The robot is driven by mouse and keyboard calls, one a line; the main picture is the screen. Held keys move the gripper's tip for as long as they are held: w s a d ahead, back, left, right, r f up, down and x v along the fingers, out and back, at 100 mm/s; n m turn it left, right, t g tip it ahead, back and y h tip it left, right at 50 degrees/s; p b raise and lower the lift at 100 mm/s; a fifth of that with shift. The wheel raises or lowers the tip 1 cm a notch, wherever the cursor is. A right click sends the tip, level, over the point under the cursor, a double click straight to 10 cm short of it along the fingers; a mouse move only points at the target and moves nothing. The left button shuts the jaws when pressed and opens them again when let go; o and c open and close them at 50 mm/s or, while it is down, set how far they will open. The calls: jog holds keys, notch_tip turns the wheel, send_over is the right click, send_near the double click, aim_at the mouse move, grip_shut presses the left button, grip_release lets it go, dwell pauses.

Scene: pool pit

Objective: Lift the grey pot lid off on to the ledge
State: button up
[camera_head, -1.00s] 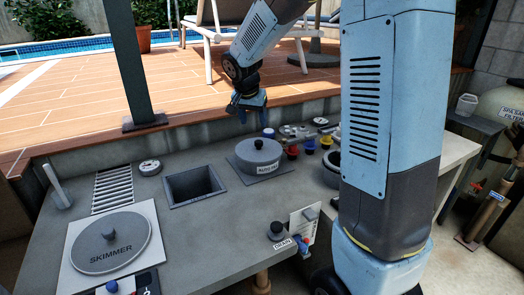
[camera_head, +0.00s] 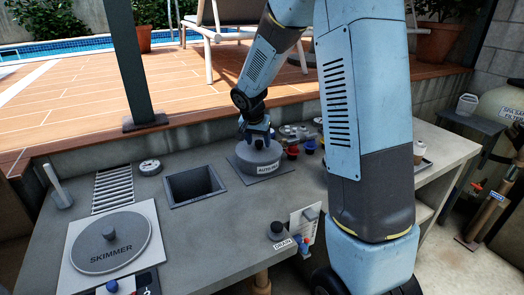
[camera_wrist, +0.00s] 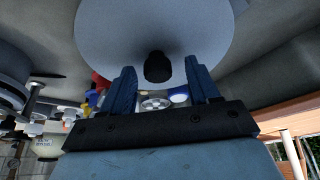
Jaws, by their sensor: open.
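The grey pot lid (camera_head: 257,157) sits on the pot labelled "AUTO-FILL" on the grey counter. It has a dark knob on top. In the wrist view the lid (camera_wrist: 155,25) fills the top middle, and its black knob (camera_wrist: 158,67) shows between and just beyond the fingertips. My gripper (camera_head: 257,136) is above the lid at the knob, with its blue fingers spread. In the wrist view my gripper (camera_wrist: 160,76) is open, with a finger on each side of the knob and a gap to it. In the head view the knob is partly hidden by the fingers.
A square open recess (camera_head: 194,186) lies left of the pot. A slatted grate (camera_head: 113,190) and a round skimmer lid (camera_head: 111,242) lie further left. Red and blue knobs (camera_head: 309,146) stand right of the pot. The wooden deck ledge (camera_head: 190,97) runs behind, with a dark post (camera_head: 131,65).

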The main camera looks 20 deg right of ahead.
grip_shut()
dwell(0.5)
jog(key=shift+r, duration=0.1)
notch_tip(320, 180, up, 3)
jog(key=shift+f, duration=0.2)
jog(key=s+a+r, duration=0.8)
jog(key=a+r, duration=0.2)
jog(key=a, duration=0.1)
jog(key=shift+s+a+r, duration=0.15)
jog(key=shift+s, duration=0.1)
